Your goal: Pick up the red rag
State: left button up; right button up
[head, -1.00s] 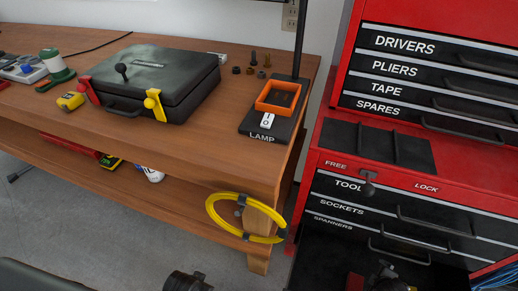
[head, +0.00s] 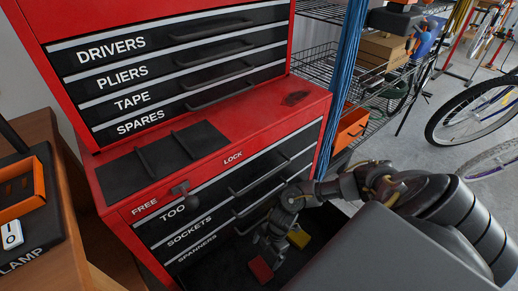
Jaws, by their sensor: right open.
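A small flat red piece (head: 260,270), which looks like the red rag, lies in the dark open bottom drawer (head: 222,272) of the red tool chest, low in the head view. My right gripper (head: 269,250) is over this drawer, pointing down, just above and beside the red piece in the picture. It is open and holds nothing that I can see. Whether its fingers touch the red piece cannot be told. A yellow piece (head: 299,237) lies to the right of the gripper. My own arm hides part of the drawer. My left gripper is not in view.
The red chest (head: 225,135) has a dark mat and a dark stain on top, with shut drawers above the open one. A wooden bench (head: 45,260) with an orange tray (head: 20,190) stands left. A wire shelf (head: 325,62) and bicycles (head: 480,110) are at right.

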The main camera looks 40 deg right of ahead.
jog(key=b, duration=0.2)
send_over(261, 268)
jog(key=d, duration=0.2)
notch_tip(261, 268, down, 5)
jog(key=shift+s+d+r, duration=0.1)
jog(key=shift+d, duration=0.05)
jog(key=b+x, duration=0.1)
jog(key=x, duration=0.4)
jog(key=shift+s, duration=0.15)
jog(key=shift+a+f, duration=0.25)
jog(key=shift+a, duration=0.05)
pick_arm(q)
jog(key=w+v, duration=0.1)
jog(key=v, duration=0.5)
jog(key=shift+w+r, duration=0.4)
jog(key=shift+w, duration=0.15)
